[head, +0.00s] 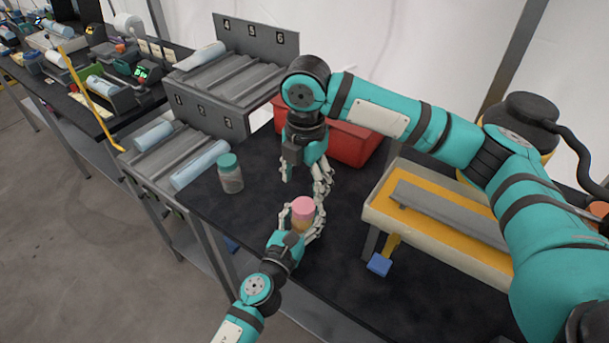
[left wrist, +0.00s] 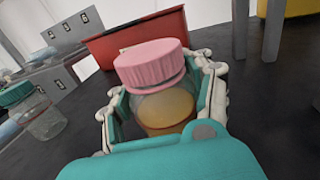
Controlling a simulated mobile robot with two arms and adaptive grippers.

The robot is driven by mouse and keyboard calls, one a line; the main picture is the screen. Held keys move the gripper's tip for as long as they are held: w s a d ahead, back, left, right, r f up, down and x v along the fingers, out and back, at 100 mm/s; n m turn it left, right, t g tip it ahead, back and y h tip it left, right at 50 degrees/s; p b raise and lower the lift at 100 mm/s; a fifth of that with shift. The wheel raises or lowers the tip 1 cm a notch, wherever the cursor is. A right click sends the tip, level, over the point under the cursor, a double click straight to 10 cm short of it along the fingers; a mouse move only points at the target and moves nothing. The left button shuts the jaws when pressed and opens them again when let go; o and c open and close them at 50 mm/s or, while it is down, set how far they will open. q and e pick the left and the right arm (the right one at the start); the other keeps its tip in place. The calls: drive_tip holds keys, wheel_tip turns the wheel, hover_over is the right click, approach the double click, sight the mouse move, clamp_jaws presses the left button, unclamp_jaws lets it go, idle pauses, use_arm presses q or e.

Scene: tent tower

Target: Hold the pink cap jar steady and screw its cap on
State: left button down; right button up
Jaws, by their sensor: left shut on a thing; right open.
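The pink cap jar (head: 302,219) stands on the dark table, upright, with an amber content that shows in the left wrist view (left wrist: 165,108). Its pink cap (head: 302,205) sits on top of the jar; in the left wrist view the cap (left wrist: 152,65) looks slightly tilted with the camera. I cannot tell how tight it is. My left gripper (head: 301,222) is shut on the jar body, with fingers on both sides of it. My right gripper (head: 304,186) is open and empty, pointing down above and just behind the cap, apart from it.
A jar with a green cap (head: 230,174) stands to the left. A red bin (head: 350,143) is behind my right gripper. A grey numbered rack (head: 205,128) is at the left.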

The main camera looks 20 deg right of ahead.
sight(304, 205)
wheel_tip(304, 205, down, 7)
idle(0.4)
drive_tip(key=c, duration=1.2)
drive_tip(key=m, duration=0.3)
drive_tip(key=shift+c, duration=0.2)
drive_tip(key=o, duration=1.3)
